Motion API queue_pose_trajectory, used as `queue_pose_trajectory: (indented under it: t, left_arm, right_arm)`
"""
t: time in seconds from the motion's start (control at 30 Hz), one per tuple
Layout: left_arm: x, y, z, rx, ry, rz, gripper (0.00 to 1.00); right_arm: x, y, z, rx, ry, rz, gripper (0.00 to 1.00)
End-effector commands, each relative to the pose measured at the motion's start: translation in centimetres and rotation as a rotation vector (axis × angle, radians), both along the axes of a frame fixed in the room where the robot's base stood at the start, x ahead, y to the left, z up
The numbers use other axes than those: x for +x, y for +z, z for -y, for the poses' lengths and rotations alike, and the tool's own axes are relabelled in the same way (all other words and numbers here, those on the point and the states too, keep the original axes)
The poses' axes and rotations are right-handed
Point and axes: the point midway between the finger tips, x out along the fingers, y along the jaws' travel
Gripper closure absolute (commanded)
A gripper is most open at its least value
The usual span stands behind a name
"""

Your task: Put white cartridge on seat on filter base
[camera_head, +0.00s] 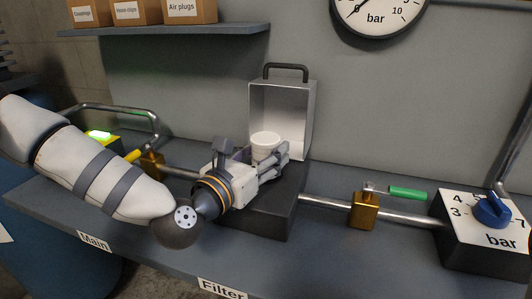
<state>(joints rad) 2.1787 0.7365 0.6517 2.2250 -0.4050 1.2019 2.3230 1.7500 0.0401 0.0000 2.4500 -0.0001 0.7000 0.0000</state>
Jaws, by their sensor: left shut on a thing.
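The white cartridge (265,139) is a short, pale cylinder with a rounded rim, and it looks upright. My left gripper (273,158) comes in from the left and is shut on the cartridge; its fingers hide the lower part. The filter base (268,222) is a dark block on the bench below the gripper. A grey upright housing with a black handle (285,95) stands open behind the cartridge. The seat is hidden behind the gripper, and I cannot tell whether the cartridge touches it. My right gripper is not in view.
A pipe runs right from the base through a brass valve with a green handle (407,193) to a regulator box with a blue knob (492,211). A yellow-handled brass valve (152,165) is at left. A shelf with boxes (180,29) and a gauge (378,12) are above.

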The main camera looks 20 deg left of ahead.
Motion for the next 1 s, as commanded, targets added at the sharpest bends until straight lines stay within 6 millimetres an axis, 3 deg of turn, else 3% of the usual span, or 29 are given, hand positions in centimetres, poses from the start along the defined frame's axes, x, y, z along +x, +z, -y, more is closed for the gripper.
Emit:
queue_pose_trajectory:
  t: [0.4,0.43,0.5,1.0]
  left_arm:
    - [0.02,-0.81,0.02,-0.002,0.001,-0.001,0.84]
    - [0.01,-0.69,0.03,-0.001,0.001,0.001,0.48]
    - [0.0,-0.64,0.03,-0.001,0.001,0.002,0.35]
    - [0.01,-0.17,0.05,-0.002,0.001,0.003,0.35]
  right_arm:
    - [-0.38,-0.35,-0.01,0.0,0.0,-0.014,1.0]
    - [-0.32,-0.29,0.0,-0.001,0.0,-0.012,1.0]
    - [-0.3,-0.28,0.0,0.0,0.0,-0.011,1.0]
    - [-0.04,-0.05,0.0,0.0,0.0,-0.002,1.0]
